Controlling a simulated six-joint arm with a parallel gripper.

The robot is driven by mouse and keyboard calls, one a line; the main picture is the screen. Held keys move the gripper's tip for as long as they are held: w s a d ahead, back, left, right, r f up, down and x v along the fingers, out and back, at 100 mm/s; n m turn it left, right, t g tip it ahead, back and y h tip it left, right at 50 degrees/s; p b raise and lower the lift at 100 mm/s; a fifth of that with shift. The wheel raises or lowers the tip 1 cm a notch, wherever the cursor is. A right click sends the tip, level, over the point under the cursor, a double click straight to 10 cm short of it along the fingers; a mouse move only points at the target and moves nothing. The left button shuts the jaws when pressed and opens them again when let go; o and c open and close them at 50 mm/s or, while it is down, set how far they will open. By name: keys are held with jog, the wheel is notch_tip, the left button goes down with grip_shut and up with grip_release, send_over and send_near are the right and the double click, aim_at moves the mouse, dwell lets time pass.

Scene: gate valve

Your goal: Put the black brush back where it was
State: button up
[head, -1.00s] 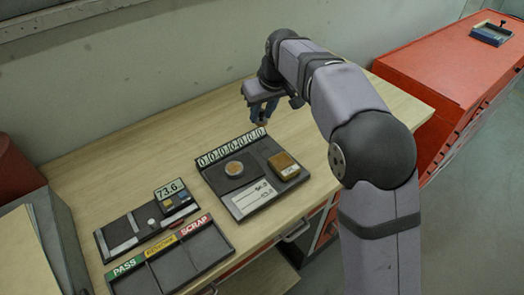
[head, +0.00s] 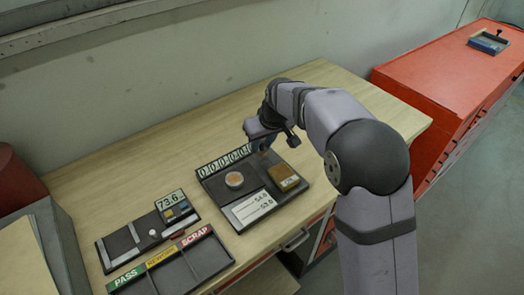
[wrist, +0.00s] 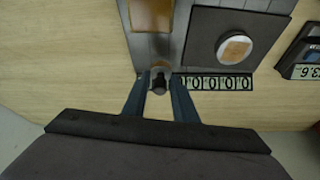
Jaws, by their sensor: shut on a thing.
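My gripper (wrist: 160,78) points down over the back edge of the dark grey fixture plate (wrist: 205,42), by its strip of zeros. Its fingers are shut on a small dark piece with a rounded end, which I take to be the black brush (wrist: 160,86). Most of the brush is hidden between the fingers. In the head view my gripper (head: 262,146) is at the plate's back right corner, and its own wrist hides what it holds. I cannot tell whether the brush touches the plate.
On the plate (head: 212,184) are a round part (head: 234,180), a brown block (head: 283,177) and a white card (head: 254,207). Left of it are a gauge reading 73.6 (head: 171,202) and a PASS/SCRAP tray (head: 205,260). The wooden bench (head: 110,180) behind is clear.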

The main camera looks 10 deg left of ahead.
aim_at(263, 151)
jog(key=shift+f+p, duration=0.55)
jog(key=shift+f, duration=1.3)
jog(key=shift+f, duration=0.15)
jog(key=shift+f, duration=0.1)
jog(key=o, duration=0.9)
jog(key=shift+r, duration=0.3)
jog(key=b+v, duration=0.3)
jog(key=v, duration=0.9)
jog(key=shift+s+d+f, duration=0.1)
